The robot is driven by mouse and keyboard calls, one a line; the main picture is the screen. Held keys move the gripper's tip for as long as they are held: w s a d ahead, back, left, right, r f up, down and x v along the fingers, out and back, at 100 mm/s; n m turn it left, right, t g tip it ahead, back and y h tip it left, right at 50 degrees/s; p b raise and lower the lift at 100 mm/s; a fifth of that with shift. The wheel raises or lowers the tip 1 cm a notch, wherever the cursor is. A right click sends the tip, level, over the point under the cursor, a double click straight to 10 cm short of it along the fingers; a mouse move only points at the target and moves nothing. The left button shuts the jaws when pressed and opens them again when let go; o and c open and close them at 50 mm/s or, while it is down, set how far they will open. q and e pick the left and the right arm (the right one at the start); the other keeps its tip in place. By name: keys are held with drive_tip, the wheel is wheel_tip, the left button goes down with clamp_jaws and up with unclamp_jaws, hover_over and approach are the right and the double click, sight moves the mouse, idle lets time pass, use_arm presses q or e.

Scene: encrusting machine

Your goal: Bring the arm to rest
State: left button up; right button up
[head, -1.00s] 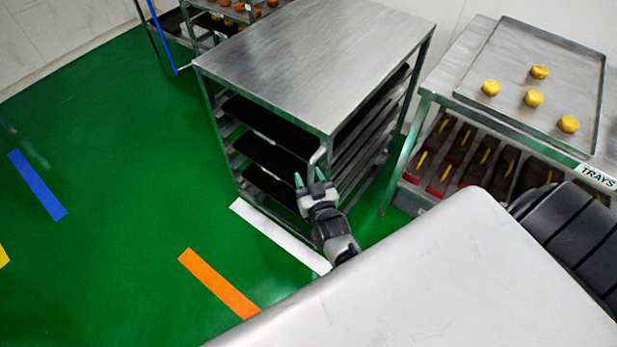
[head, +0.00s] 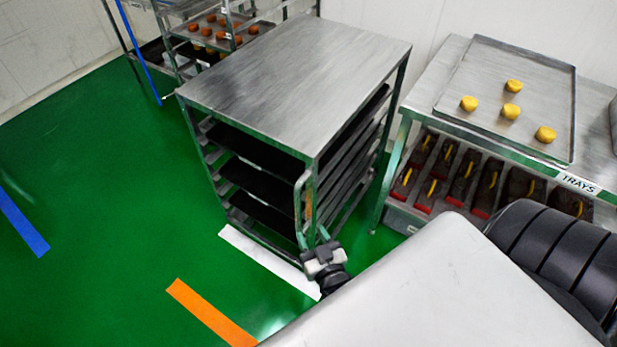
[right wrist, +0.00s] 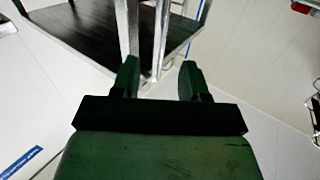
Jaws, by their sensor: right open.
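My right gripper (head: 313,236) shows near the lower front corner of a steel rack (head: 295,75) in the head view. Its arm is mostly hidden behind my own pale body. In the right wrist view the two dark green fingers (right wrist: 159,78) stand apart, with nothing held between them. The rack's metal post and handle (right wrist: 147,35) show beyond the fingers; I cannot tell whether they touch. The same upright handle (head: 299,205) shows just above the fingers in the head view. My left gripper is not in view.
The rack holds several dark trays (head: 262,150). A steel table (head: 415,120) at right carries a tray (head: 560,75) with yellow buns, above red-ended bins. Another rack (head: 170,55) with buns stands at the back left. Green floor (head: 100,200) is open at left, with coloured tape strips.

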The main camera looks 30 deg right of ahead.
idle(0.4)
drive_tip(key=s+a+f+n+g+y, duration=0.1)
drive_tip(key=s+a+f+g, duration=0.2)
drive_tip(key=f, duration=0.4)
drive_tip(key=s+a+f+n+g+y+p, duration=0.1)
drive_tip(key=s+f+g+y, duration=0.2)
drive_tip(key=f, duration=0.4)
drive_tip(key=s+a+f+n+g, duration=0.1)
drive_tip(key=s+f+g, duration=0.2)
drive_tip(key=s+f, duration=0.3)
drive_tip(key=s+d+f+g, duration=0.2)
drive_tip(key=s+f, duration=0.3)
drive_tip(key=s, duration=0.4)
drive_tip(key=s+d+f+n+g+p, duration=0.1)
drive_tip(key=s+f+g, duration=0.4)
drive_tip(key=s, duration=0.5)
drive_tip(key=shift+d+f+n+g+h, duration=0.3)
drive_tip(key=shift+d+f, duration=0.25)
drive_tip(key=shift+d, duration=0.2)
drive_tip(key=shift+w, duration=0.1)
